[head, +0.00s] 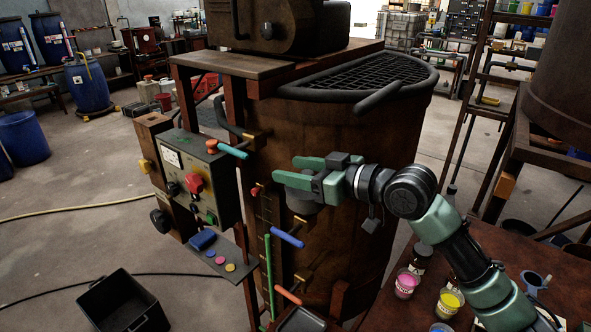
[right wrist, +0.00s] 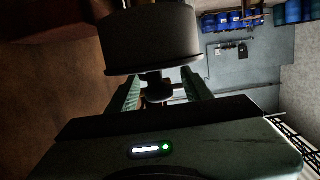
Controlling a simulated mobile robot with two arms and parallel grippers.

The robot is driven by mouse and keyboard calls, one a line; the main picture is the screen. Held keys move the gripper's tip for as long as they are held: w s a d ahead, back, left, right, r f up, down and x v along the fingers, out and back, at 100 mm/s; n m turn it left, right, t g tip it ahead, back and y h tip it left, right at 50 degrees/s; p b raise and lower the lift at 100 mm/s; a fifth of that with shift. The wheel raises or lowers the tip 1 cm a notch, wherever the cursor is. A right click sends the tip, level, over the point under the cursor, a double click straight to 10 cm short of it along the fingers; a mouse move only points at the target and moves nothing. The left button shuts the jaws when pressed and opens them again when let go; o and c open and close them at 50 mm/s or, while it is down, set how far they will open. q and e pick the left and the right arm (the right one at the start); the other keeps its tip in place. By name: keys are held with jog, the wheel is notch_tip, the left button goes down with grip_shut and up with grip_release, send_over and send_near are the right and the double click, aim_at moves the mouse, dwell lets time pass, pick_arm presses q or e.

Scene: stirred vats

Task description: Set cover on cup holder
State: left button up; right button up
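My right gripper (head: 286,170) points left in front of the rusty vat (head: 355,125). A grey round cover (head: 303,204) shows just below its green fingers. In the right wrist view the cover (right wrist: 152,36) is a dark drum with a wide rim and a small knob (right wrist: 159,93). The knob is between the two fingers of the right gripper (right wrist: 160,78). Narrow dark gaps seem to lie beside it, so I cannot tell whether the fingers touch it. I cannot make out the cup holder with certainty. My left gripper is not in view.
A control box (head: 195,175) and a blue-handled valve (head: 287,237) are on the vat's left and front. A table with paint cups (head: 407,284) stands at lower right. A black bin (head: 122,305) is on the floor. The floor at left is mostly open.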

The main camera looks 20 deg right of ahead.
jog(key=b+v, duration=0.1)
jog(key=v, duration=0.2)
jog(key=b+v, duration=0.2)
jog(key=v, duration=0.2)
jog(key=shift+f, duration=0.25)
jog(key=shift+s+d+r, duration=0.2)
jog(key=shift+s+r, duration=0.1)
jog(key=shift+s, duration=0.05)
